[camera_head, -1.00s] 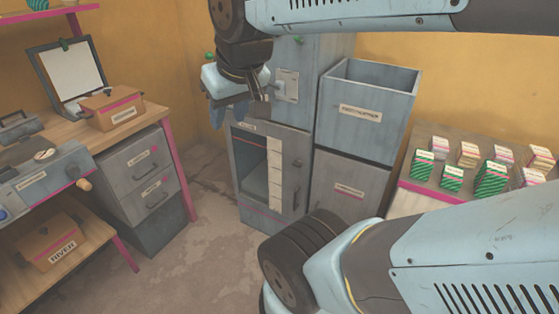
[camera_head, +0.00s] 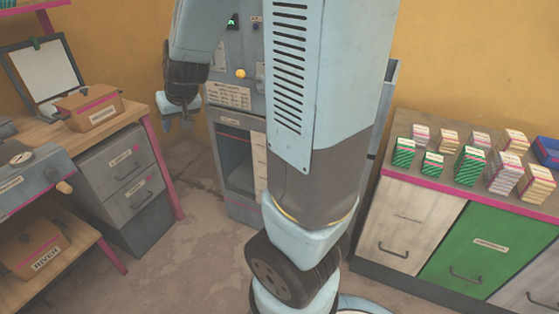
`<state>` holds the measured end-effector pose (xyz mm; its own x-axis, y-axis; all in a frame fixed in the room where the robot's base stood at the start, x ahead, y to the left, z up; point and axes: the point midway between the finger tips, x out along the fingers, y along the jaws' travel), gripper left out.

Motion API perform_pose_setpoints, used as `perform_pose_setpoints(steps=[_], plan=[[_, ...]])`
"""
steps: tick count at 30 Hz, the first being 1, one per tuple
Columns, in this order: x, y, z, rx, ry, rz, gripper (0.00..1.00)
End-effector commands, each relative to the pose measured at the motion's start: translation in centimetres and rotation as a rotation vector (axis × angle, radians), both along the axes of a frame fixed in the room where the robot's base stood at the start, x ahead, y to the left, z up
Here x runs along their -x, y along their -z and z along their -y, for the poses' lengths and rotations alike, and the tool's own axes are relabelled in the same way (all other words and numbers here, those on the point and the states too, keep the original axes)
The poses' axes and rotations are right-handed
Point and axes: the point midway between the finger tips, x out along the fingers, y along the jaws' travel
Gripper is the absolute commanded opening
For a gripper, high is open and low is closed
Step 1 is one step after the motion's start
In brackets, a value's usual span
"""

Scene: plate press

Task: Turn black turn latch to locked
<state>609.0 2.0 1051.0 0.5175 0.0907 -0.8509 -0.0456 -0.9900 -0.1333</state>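I cannot make out the black turn latch in the head view. A tall grey-blue machine (camera_head: 226,118) stands at the back, with a yellow knob, a small green display and a printed label plate on its upper front. My arm covers the right part of this front, and the latch may be hidden there. My gripper (camera_head: 179,124) hangs in front and to the left of the machine, pointing down. Its fingers look apart, with nothing seen between them. It touches nothing that I can see.
On the left is a wooden bench (camera_head: 110,122) with a brown box (camera_head: 88,108) and grey drawers (camera_head: 128,172) below. On the right, a cabinet (camera_head: 408,222) carries several striped stacks and a blue bin (camera_head: 546,151). Bare floor (camera_head: 175,255) lies between.

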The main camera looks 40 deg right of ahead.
Motion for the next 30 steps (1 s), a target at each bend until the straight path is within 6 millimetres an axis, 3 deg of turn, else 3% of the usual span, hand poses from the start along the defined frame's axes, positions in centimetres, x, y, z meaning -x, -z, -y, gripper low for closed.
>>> perform_pose_setpoints(steps=[6,15,22,30], plan=[[-4.1,6.1,1.6,0.055,0.062,-0.007,0.38],[-7.5,14.6,5.0,0.204,0.148,-0.015,0.38],[-8.5,21.0,8.6,0.369,0.202,-0.033,0.38],[-7.7,27.7,13.3,0.613,0.238,-0.063,0.38]])
